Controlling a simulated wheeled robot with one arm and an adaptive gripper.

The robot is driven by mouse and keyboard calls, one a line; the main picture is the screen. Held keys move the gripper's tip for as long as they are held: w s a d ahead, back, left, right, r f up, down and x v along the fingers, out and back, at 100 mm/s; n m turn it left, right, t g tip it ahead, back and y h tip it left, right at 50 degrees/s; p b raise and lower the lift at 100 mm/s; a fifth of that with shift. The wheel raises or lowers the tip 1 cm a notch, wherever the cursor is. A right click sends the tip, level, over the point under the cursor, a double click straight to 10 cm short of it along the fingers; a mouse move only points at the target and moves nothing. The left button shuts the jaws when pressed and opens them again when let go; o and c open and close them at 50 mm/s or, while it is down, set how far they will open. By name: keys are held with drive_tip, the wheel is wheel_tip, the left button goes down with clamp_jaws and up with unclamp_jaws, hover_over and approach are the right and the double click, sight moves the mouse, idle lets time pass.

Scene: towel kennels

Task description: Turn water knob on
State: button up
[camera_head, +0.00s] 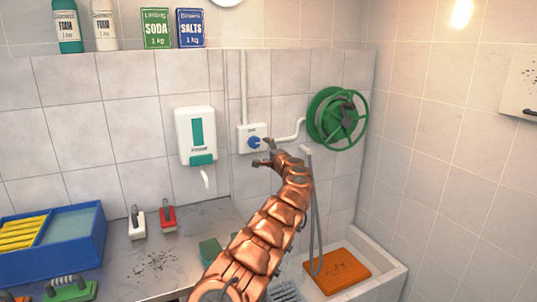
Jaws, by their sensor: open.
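The water knob (253,141) is a small blue knob on a white wall box (243,131), with a pipe rising from it and another running right to a green hose reel. My gripper (262,152) is at the end of the copper-coloured arm, just right of and slightly below the knob. Its fingers are open and empty, and they overlap the box's right side in the picture. I cannot tell whether a finger touches the knob.
A white dispenser (196,137) hangs left of the box. The green hose reel (337,118) is mounted to the right. Below are a counter (150,262) with brushes, a blue tray (50,258), and a basin (385,282) with an orange mat (337,271).

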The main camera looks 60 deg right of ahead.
drive_tip(key=shift+v, duration=0.85)
drive_tip(key=shift+a, duration=0.25)
drive_tip(key=shift+w, duration=0.1)
